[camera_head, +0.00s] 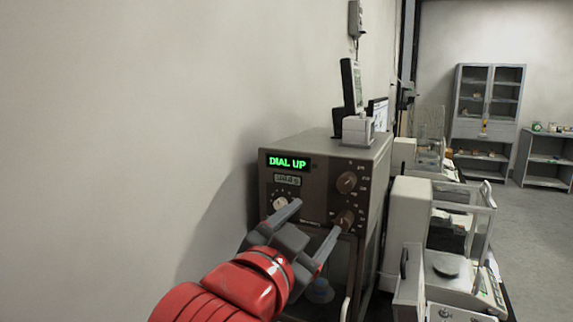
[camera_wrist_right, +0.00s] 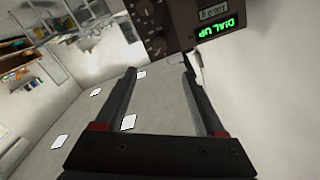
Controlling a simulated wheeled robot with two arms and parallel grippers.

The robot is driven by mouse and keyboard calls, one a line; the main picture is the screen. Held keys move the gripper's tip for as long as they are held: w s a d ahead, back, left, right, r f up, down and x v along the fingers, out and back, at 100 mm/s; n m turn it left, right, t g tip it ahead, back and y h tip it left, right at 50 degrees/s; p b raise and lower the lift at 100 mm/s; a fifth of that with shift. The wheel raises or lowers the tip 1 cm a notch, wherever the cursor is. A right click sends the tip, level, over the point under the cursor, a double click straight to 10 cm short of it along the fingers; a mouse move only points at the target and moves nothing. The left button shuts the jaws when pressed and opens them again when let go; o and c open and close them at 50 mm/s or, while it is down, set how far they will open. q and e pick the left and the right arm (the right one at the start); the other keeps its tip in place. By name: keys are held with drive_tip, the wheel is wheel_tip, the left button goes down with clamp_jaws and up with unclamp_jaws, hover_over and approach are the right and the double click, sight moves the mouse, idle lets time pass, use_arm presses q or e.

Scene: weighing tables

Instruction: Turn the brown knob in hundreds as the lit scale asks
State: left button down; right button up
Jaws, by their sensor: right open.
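The lit scale is a dark brown box (camera_head: 325,160) whose green display (camera_head: 288,162) reads "DIAL UP"; the display also shows upside down in the wrist view (camera_wrist_right: 217,28). A small readout (camera_head: 287,180) below it is too small to read surely. Two brown knobs are on the right of its front, an upper one (camera_head: 346,182) and a lower one (camera_head: 345,218); a pale knob (camera_head: 280,203) is at lower left. My right gripper (camera_head: 314,218) is open and empty before the lower front, one fingertip near the pale knob, the other below the lower brown knob. Contact cannot be told.
A white device (camera_head: 362,130) stands on the box. The wall (camera_head: 120,130) is close on the left. Balances and a white cabinet (camera_head: 407,230) stand to the right of the box. Shelves (camera_head: 488,105) are at the back right, with open floor (camera_head: 545,230) before them.

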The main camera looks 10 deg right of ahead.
drive_tip(key=n+p, duration=0.6)
drive_tip(key=n, duration=0.4)
approach(344, 185)
drive_tip(key=x, duration=1)
drive_tip(key=shift+w+d, duration=0.15)
drive_tip(key=shift+w, duration=0.1)
clamp_jaws()
